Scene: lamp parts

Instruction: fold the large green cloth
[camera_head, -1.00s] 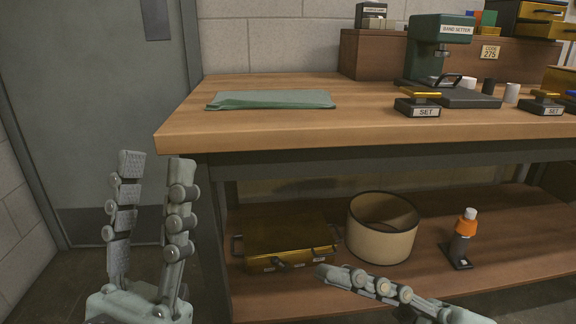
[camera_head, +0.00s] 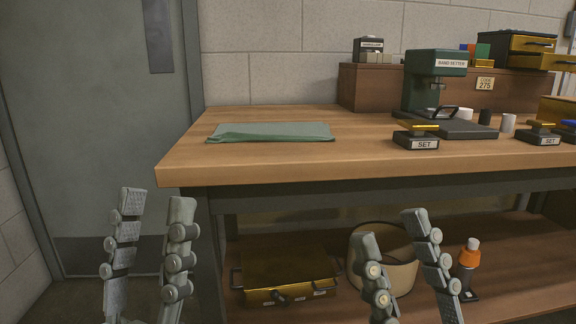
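The green cloth (camera_head: 270,132) lies flat on the left part of the wooden workbench top (camera_head: 300,160), as a narrow strip with layered edges at its left end. Whether it is folded through its whole length is hard to tell at this angle. My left gripper (camera_head: 156,200) is open and empty, in front of the bench's left end, below the top and apart from the cloth. My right gripper (camera_head: 390,226) is open and empty, in front of the lower shelf, below the bench edge and apart from the cloth.
A "SET" block (camera_head: 416,138) and the green band setter (camera_head: 435,85) stand right of the cloth. The bench front edge (camera_head: 350,172) lies above both grippers.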

